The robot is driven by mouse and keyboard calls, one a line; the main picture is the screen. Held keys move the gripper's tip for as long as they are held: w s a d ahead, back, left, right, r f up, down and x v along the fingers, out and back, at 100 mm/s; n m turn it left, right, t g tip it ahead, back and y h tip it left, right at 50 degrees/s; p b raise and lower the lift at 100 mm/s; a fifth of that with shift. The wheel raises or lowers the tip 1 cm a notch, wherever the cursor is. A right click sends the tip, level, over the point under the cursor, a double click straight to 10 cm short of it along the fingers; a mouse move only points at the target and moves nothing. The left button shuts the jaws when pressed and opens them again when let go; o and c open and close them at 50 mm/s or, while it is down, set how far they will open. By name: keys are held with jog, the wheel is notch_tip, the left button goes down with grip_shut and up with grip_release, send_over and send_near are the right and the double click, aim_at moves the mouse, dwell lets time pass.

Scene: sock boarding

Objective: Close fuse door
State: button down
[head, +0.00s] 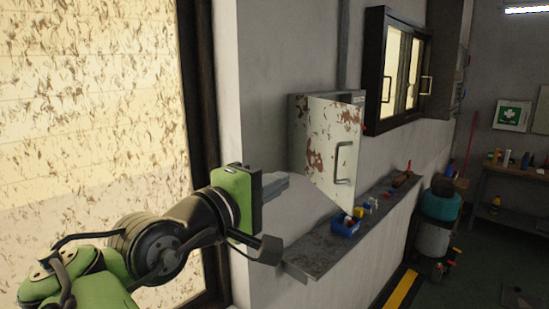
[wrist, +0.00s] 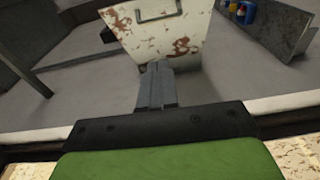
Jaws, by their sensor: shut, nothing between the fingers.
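The fuse box (head: 297,140) is a grey metal cabinet on the wall above a narrow shelf. Its fuse door (head: 328,136), off-white with rust patches and a bar handle (head: 343,163), stands open, swung out from the wall with its outer face towards me. My gripper (head: 284,183) is shut and empty, to the left of the door at the height of its lower part. In the wrist view the door (wrist: 142,35) stands beyond the shut fingers (wrist: 156,80). The tips overlap its edge in the picture; I cannot tell whether they touch. The box interior is hidden.
The shelf (head: 310,262) runs along the wall below the door, with a blue bin (head: 345,226) and small items on it. A barred window (head: 400,68) is beyond the box. A teal-topped bin (head: 440,205) stands farther right. A large window is at left.

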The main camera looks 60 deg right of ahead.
jog(key=s+d+b, duration=0.1)
jog(key=s+d, duration=0.1)
jog(key=d, duration=1)
jog(key=shift+s+f, duration=0.15)
jog(key=shift+f, duration=0.1)
